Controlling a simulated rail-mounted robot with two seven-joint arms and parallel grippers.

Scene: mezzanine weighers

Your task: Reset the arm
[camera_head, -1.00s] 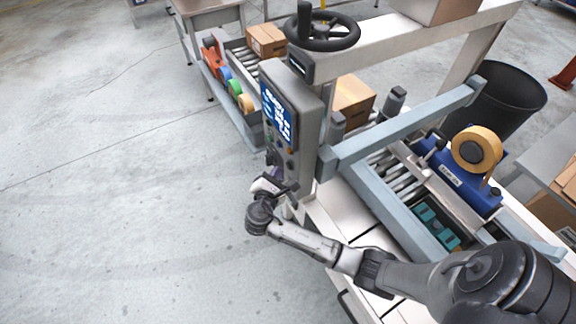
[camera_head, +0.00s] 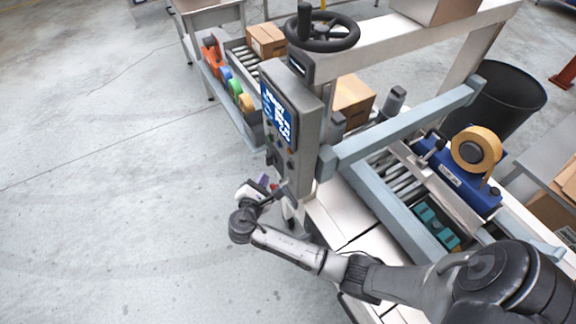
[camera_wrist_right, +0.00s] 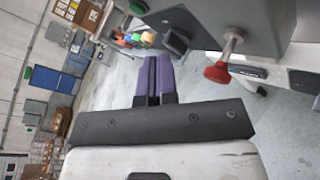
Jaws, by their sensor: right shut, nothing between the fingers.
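My right arm comes in from the lower right in the head view. Its gripper (camera_head: 268,184) is beside the lower end of the grey control panel box (camera_head: 306,140), over the floor side of the machine. In the right wrist view the purple fingers (camera_wrist_right: 152,78) lie together, shut and empty, pointing over bare floor. A red knob (camera_wrist_right: 217,72) on a metal stem sticks out of the grey machine to the right of the fingers, apart from them. The panel's lit blue screen (camera_head: 278,112) faces left in the head view. My left gripper is not in view.
A carton-taping machine with a white frame, handwheel (camera_head: 322,32) and blue tape head (camera_head: 458,180) fills the right side. Cartons (camera_head: 352,98) sit on its rollers. A black bin (camera_head: 508,100) stands behind it. The concrete floor (camera_head: 110,200) at left is clear.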

